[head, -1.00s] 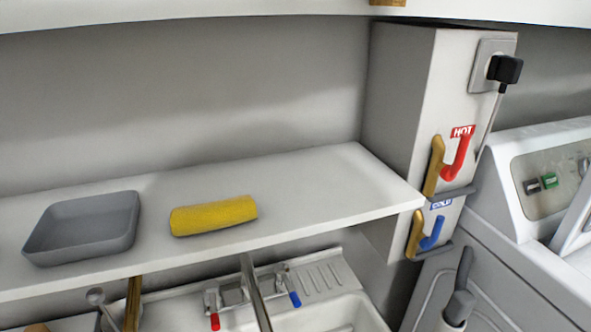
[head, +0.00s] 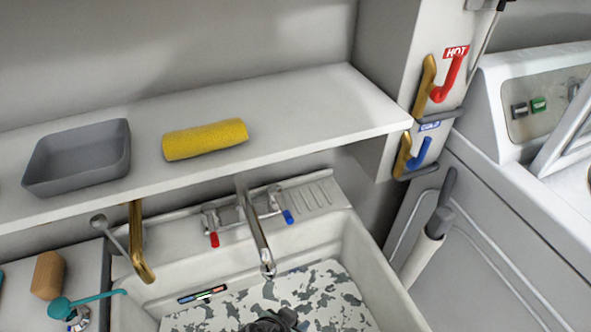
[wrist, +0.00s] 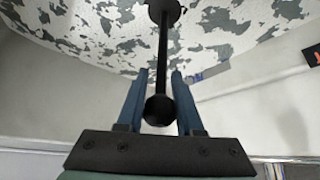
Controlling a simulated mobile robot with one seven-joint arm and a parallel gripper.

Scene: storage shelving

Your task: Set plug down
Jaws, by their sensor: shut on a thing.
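The plug (wrist: 163,50) is black, with a thin stem, a ball at the near end and a round disc at the far end. My gripper (wrist: 158,76) has its blue fingers either side of the stem and ball, shut on the plug. The disc shows against the speckled floor of the sink (head: 325,287); I cannot tell whether it touches it. In the head view a dark shape (head: 272,322) shows at the bottom edge over the sink floor, cut off by the frame; I cannot tell which part it is.
The sink has a metal tap (head: 258,235) reaching over it and a brass pipe (head: 138,240) at left. A dark strip with coloured marks (head: 202,294) lies in the sink. Above, a shelf (head: 300,115) holds a grey tray (head: 78,182) and a yellow roll (head: 205,139).

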